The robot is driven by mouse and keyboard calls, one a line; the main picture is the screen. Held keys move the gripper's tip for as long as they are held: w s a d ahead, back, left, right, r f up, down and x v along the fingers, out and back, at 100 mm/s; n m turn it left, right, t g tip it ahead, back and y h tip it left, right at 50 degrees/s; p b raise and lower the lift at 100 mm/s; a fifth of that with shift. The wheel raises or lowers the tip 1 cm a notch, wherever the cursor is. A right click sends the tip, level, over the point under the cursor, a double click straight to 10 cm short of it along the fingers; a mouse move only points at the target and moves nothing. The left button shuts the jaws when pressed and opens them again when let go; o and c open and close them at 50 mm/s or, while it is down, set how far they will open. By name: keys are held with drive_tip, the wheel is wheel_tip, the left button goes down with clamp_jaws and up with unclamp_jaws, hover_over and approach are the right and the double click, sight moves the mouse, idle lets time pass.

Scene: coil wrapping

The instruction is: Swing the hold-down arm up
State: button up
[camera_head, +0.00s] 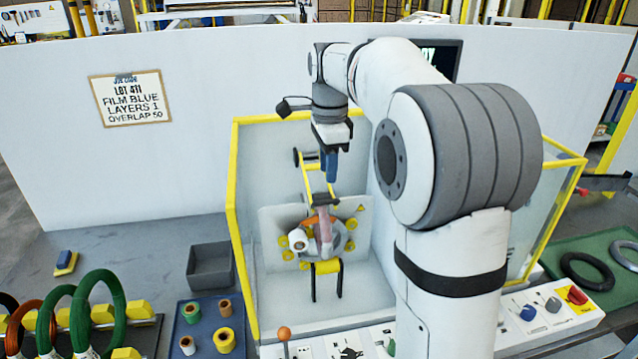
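The wrapping machine stands inside a yellow-framed guard box (236,200). A yellow arm (306,180), which looks like the hold-down arm, slopes down from a dark pivot at the upper left toward a coil (338,240) at the ring. The coil sits upright among yellow rollers, with orange and pinkish parts showing. My gripper (331,178) points downward with blue fingers, in front of or beside the yellow arm's upper part. Its fingers appear as one narrow shape, so their gap and any contact with the arm cannot be told.
A white roll (298,240) sits at the ring's left. An orange-knobbed lever (284,334) stands at the box's front left. A grey bin (210,266), a blue tray of rolls (234,305) and racked coils (100,300) lie left. A control panel (548,313) and green tray (600,250) lie right.

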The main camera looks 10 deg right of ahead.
sight(327, 193)
drive_tip(key=shift+w+f, duration=0.1)
drive_tip(key=shift+w, duration=0.15)
wheel_tip(327, 193, down, 7)
drive_tip(key=shift+w+f, duration=0.1)
drive_tip(key=shift+f, duration=0.05)
clamp_jaws()
idle(0.4)
drive_tip(key=shift+a, duration=0.15)
